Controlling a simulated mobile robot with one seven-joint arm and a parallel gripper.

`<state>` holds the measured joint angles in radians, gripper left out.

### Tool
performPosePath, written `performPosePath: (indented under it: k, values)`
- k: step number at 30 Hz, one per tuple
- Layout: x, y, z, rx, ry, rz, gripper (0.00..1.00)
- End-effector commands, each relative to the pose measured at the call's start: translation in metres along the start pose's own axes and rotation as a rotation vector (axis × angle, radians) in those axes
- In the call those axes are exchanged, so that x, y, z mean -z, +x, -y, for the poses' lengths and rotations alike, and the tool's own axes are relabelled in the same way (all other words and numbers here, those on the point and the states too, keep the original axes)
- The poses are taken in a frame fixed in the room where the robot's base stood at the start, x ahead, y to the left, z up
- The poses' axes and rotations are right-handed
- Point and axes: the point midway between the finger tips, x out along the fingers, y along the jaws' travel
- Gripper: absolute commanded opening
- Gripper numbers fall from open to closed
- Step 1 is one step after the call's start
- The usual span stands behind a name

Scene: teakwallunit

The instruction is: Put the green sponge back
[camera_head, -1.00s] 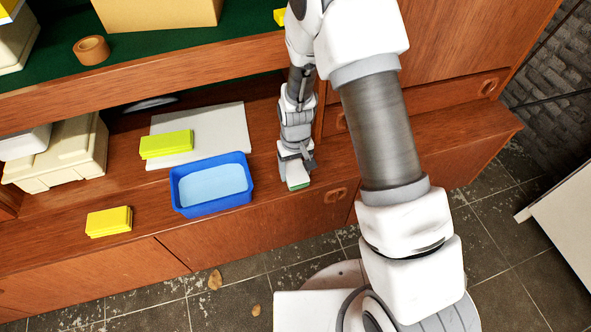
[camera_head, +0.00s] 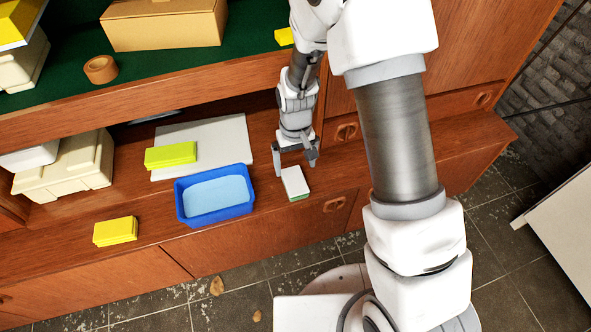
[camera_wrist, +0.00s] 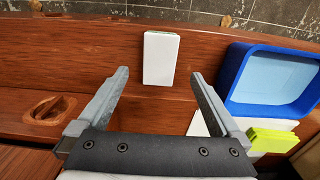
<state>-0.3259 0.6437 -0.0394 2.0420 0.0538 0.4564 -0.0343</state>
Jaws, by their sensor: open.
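The green sponge (camera_head: 296,182), white on top with a green lower layer, lies on the wooden ledge just right of the blue tub (camera_head: 240,208). The blue tub (camera_wrist: 232,75) is at the right there, with a light blue inside.
A yellow-green block (camera_head: 171,155) lies on a pale board (camera_head: 228,135) behind the tub. A yellow block (camera_head: 115,231) lies on the ledge at left. Beige bins (camera_head: 72,172) stand far left. An upper green shelf holds a cardboard box (camera_head: 165,24) and tape roll (camera_head: 100,69).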

Motion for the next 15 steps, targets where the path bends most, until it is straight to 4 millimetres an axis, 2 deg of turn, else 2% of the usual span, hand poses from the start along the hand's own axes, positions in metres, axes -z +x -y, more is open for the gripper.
performPosePath:
  k: [1, 4, 13, 15]
  values:
    - [0.001, -0.013, 0.0, 0.0, 0.0, -0.003, 1.0]
    - [0.0, -0.026, 0.0, 0.0, 0.001, -0.002, 1.0]
    - [0.0, -0.038, -0.001, 0.0, 0.002, -0.002, 1.0]
    - [0.0, -0.046, -0.003, 0.001, 0.007, -0.012, 1.0]
